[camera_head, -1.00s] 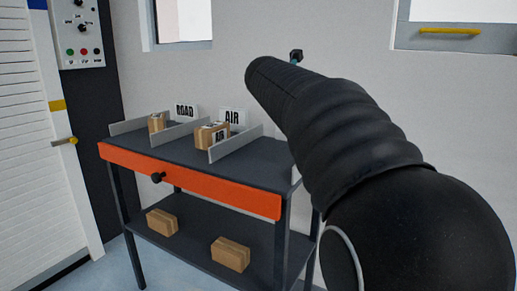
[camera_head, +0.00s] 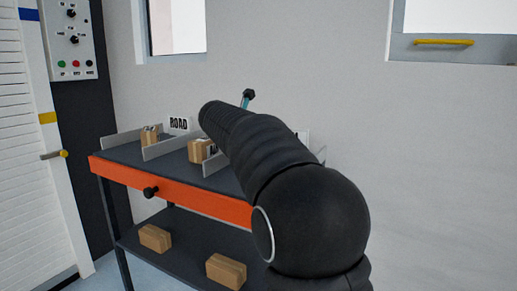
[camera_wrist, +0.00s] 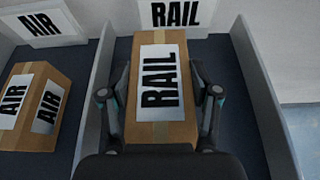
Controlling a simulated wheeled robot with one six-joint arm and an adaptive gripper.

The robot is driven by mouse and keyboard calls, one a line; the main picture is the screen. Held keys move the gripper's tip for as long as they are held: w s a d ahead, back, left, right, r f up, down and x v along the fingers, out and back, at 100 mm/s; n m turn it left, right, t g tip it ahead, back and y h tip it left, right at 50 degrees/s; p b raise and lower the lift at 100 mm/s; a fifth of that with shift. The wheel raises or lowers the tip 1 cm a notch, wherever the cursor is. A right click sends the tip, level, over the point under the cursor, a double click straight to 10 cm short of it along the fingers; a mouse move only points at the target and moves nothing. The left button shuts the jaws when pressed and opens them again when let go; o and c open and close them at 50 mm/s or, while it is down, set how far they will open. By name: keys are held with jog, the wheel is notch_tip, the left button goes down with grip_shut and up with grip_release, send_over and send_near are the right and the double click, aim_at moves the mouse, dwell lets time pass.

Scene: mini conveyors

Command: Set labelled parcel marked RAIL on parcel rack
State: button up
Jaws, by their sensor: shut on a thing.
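The parcel rack (camera_head: 120,154) has a dark top, an orange front and grey dividers. In the wrist view, the brown parcel labelled RAIL (camera_wrist: 160,120) is between the fingers of my gripper (camera_wrist: 158,95), which is shut on its two sides. The parcel is over the bay between two grey dividers, in front of the RAIL sign (camera_wrist: 176,14). I cannot tell whether its underside touches the rack.
An AIR parcel (camera_wrist: 62,80) sits in the bay to the left, before the AIR sign (camera_wrist: 42,24). Another parcel (camera_head: 149,138) is by the ROAD sign (camera_head: 179,124). Two plain boxes (camera_head: 155,238) (camera_head: 227,271) lie on the lower shelf. The wall is close behind.

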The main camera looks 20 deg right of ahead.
jog(key=shift+f+b, duration=0.45)
jog(key=shift+f, duration=1.4)
jog(key=shift+f, duration=0.2)
jog(key=o, duration=1.4)
jog(key=shift+o, duration=0.2)
jog(key=shift+r, duration=0.15)
jog(key=shift+s+a+r, duration=0.15)
jog(key=shift+s+a, duration=0.1)
jog(key=v, duration=1.1)
jog(key=shift+s, duration=0.15)
jog(key=shift+a, duration=0.1)
